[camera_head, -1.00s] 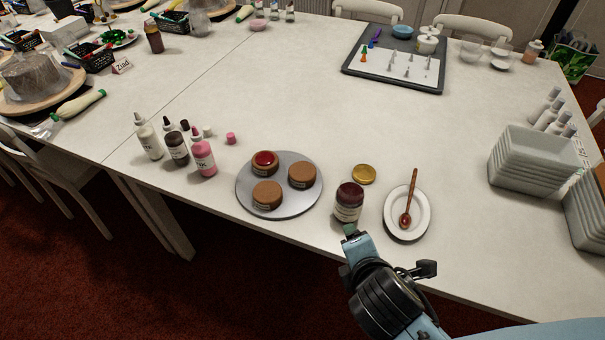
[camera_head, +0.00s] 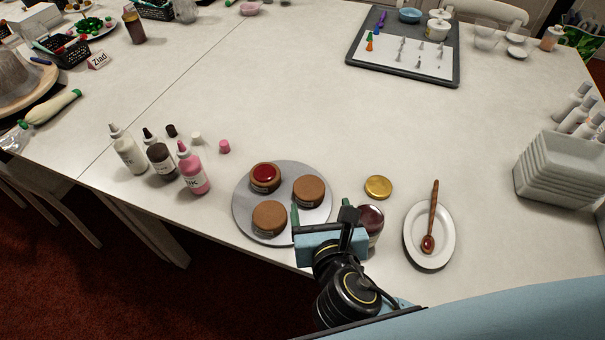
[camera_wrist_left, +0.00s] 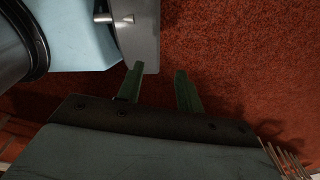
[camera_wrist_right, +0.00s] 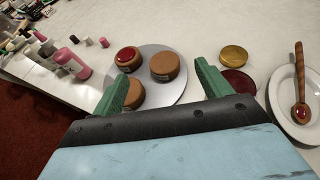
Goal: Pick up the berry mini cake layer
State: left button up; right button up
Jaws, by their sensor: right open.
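Three round brown mini cake layers stand on a grey turntable. One has a red, glossy top (camera_head: 265,177), one is plain at right (camera_head: 309,190), and one is plain at the front (camera_head: 269,217). Their small labels are unreadable, so I cannot tell which is the berry layer. My right gripper (camera_head: 324,217) is open and empty over the turntable's front right edge. In the right wrist view, its left finger partly covers the front layer (camera_wrist_right: 134,95). My left gripper (camera_wrist_left: 160,74) shows only in its wrist view, open and empty above the red carpet.
A dark red jar (camera_head: 370,221) stands close beside my right gripper, partly hidden by it. Several bottles (camera_head: 193,172) stand left of the turntable (camera_head: 240,218).

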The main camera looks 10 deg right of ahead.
jog(key=b, duration=0.7)
send_near(311, 199)
jog(key=shift+s+r, duration=0.25)
jog(key=shift+r, duration=0.05)
pick_arm(q)
jog(key=w+a+f, duration=0.4)
jog(key=a+f, duration=0.1)
jog(key=f, duration=0.2)
pick_arm(e)
jog(key=shift+w+f, duration=0.1)
jog(key=shift+f, duration=0.05)
jog(key=b+x, duration=0.2)
jog(key=x, duration=0.5)
jog(key=shift+w+d+f, duration=0.1)
jog(key=shift+w, duration=0.25)
jog(key=shift+b+x, duration=1.25)
jog(key=shift+x, duration=1.05)
jog(key=shift+w+f, duration=0.25)
jog(key=shift+w, duration=0.1)
pick_arm(q)
jog(key=w+d+r+t, duration=0.1)
jog(key=w+d+r, duration=0.1)
jog(key=w+r, duration=0.5)
jog(key=w, duration=0.4)
jog(key=shift+w+d+r+y, duration=0.2)
jog(key=shift+w+y, duration=0.1)
jog(key=shift+y, duration=0.1)
jog(key=shift+a, duration=0.1)
pick_arm(e)
jog(key=c, duration=0.6)
